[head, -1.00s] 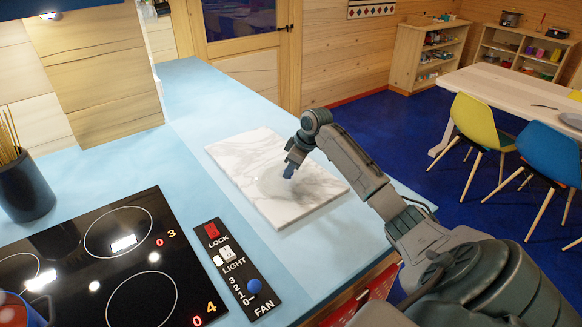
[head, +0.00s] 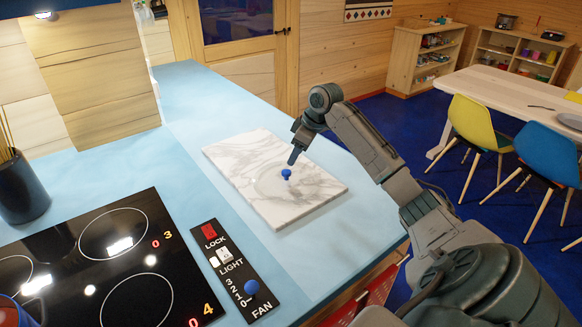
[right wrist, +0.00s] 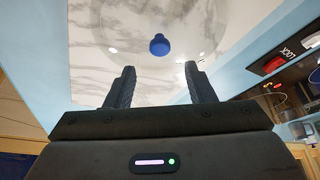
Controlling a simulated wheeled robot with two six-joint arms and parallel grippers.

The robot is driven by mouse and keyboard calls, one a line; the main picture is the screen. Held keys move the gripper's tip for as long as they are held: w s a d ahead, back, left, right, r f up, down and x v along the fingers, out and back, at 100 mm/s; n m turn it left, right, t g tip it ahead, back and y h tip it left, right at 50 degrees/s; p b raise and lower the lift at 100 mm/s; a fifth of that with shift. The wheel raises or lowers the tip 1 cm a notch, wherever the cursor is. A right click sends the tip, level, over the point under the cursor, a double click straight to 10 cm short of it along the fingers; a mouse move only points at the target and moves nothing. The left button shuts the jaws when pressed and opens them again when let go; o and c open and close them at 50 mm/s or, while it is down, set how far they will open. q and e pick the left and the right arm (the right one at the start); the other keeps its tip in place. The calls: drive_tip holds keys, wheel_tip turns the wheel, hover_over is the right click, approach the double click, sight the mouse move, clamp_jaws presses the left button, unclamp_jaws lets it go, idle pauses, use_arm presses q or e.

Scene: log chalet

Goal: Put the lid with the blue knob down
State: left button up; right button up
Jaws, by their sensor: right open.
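The lid (head: 268,184) looks clear, like glass, and lies on the white marble board (head: 240,155). Its blue knob (head: 286,174) points up. In the right wrist view the knob (right wrist: 159,44) stands beyond the fingertips, between their lines but clear of both. My right gripper (head: 293,156) is just above and behind the knob in the head view; in the right wrist view its two fingers (right wrist: 158,80) are apart with nothing between them. The lid's faint rim is hard to make out. My left gripper is not in view.
A black cooktop (head: 85,255) and a control strip (head: 232,270) with a blue fan knob lie at the front left. A dark utensil pot (head: 22,190) stands at the left. The light blue counter (head: 190,100) is clear behind the board.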

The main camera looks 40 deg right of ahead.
drive_tip(key=shift+b+v, duration=0.3)
drive_tip(key=shift+v, duration=2.1)
